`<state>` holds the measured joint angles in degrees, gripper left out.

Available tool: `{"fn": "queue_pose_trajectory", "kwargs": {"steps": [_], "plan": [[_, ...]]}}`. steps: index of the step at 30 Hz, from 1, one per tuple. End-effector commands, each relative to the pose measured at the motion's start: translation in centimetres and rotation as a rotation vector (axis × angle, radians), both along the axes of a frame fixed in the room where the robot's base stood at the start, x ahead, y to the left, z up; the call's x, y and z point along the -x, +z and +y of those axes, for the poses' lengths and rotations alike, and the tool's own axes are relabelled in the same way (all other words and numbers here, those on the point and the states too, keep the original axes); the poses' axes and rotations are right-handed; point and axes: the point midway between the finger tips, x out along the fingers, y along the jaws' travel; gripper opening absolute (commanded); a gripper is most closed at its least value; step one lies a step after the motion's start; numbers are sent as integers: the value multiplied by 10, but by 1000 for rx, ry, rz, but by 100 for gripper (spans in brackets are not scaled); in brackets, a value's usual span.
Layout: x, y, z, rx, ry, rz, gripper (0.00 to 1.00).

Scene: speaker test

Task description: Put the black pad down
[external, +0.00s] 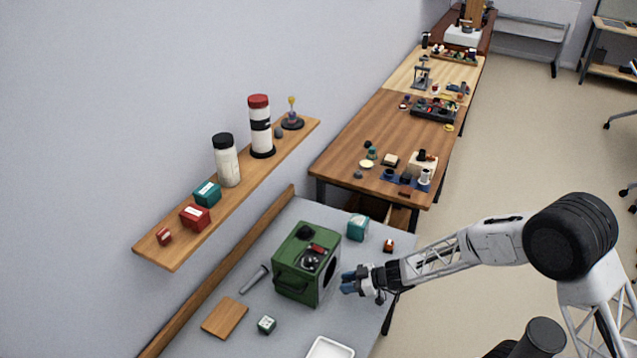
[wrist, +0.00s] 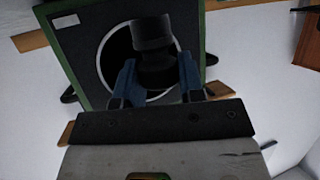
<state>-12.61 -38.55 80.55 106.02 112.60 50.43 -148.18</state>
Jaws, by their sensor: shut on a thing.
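The green speaker box (external: 292,284) stands on the grey bench in the external view. In the wrist view its dark front face (wrist: 88,45) has a pale-ringed round opening. My gripper (external: 348,282) is in front of this face, at the box's right side in the external view. In the wrist view the blue fingers of my gripper (wrist: 157,76) are shut on a black piece, which I take to be the black pad (wrist: 153,34). The pad overlaps the opening in this view; I cannot tell whether it touches the box. The external view does not show the pad clearly.
A wooden shelf (external: 240,195) hangs above.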

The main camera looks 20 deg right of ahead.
Motion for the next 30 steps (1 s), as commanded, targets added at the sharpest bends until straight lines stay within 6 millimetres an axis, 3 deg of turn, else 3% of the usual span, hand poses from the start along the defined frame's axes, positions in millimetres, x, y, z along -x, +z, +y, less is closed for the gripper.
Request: {"fn": "queue_pose_trajectory", "kwargs": {"steps": [4,30], "plan": [[0,-12,0,-1,1,1,7],[1,-29,0,3,0,4,7]]}}
